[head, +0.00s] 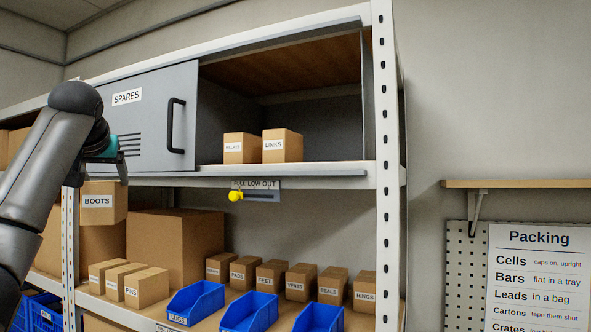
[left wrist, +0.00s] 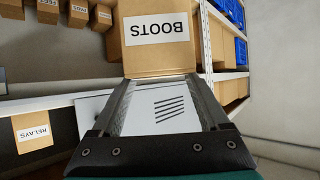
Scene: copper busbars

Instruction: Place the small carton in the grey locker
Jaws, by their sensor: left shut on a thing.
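The small carton labelled BOOTS (head: 103,215) hangs below my left gripper (head: 118,172), in front of the shelf's left post. In the left wrist view the carton (left wrist: 158,62) sits between the tips of my left gripper (left wrist: 163,85), which is shut on it. The grey locker (head: 323,117) is on the upper shelf, to the right of and above the carton. Its grey SPARES door (head: 145,118) covers the left part, and the right part is open. My right gripper is not in view.
RELAYS (head: 236,151) and LINKS (head: 283,149) cartons stand inside the locker, with free floor to their right. A PULL LOW OUT sign (head: 256,184) and yellow knob (head: 236,196) sit below its edge. Blue bins (head: 249,311) and more cartons fill the lower shelf.

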